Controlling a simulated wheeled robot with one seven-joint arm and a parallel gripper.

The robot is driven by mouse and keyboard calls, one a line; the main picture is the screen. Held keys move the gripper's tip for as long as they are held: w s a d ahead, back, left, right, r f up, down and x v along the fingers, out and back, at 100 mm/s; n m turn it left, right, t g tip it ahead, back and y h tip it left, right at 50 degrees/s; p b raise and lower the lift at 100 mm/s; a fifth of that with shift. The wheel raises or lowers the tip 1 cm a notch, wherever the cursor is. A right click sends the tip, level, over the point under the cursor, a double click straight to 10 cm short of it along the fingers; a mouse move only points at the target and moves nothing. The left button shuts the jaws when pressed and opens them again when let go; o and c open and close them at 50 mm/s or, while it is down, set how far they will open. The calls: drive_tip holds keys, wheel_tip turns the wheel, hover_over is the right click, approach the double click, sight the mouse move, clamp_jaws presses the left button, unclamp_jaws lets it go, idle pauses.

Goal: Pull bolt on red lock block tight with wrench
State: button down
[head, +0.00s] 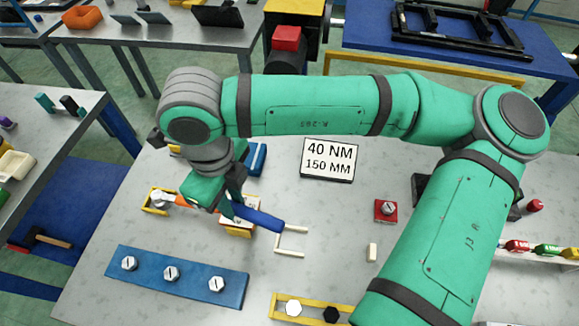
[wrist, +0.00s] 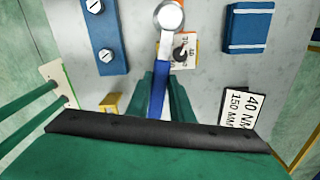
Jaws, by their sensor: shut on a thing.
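The red lock block (head: 386,212) lies on the grey table right of centre in the head view, with a grey bolt (head: 389,208) on top. It does not show in the wrist view. My gripper (head: 232,203) is left of it, shut on the blue handle of the wrench (head: 260,219). In the wrist view the blue handle (wrist: 157,92) runs up between my fingers (wrist: 162,95) to a silver ring head (wrist: 168,16). The ring head is far from the red block. I cannot tell whether it touches anything below it.
A blue plate (head: 196,285) with several bolts lies at the front left, and a yellow tray (head: 282,298) with bolts at the front. A sign (head: 328,160) reads 40 NM, 150 MM. A blue box (head: 258,158) stands behind my gripper. A small pale block (head: 372,252) lies near the red block.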

drive_tip(key=s+d+m, duration=0.1)
drive_tip(key=d+m, duration=0.3)
drive_tip(key=d, duration=0.8)
drive_tip(key=s+d+f+m, duration=0.1)
drive_tip(key=d+m, duration=0.3)
drive_tip(key=d, duration=0.9)
drive_tip(key=s+d+m, duration=0.3)
drive_tip(key=d+m, duration=0.1)
drive_tip(key=d, duration=0.9)
drive_tip(key=shift+s+f, duration=0.15)
drive_tip(key=shift+f, duration=0.2)
drive_tip(key=shift+d, duration=0.15)
wheel_tip(320, 180, down, 7)
drive_tip(key=shift+r, duration=0.2)
drive_tip(key=shift+f, duration=0.65)
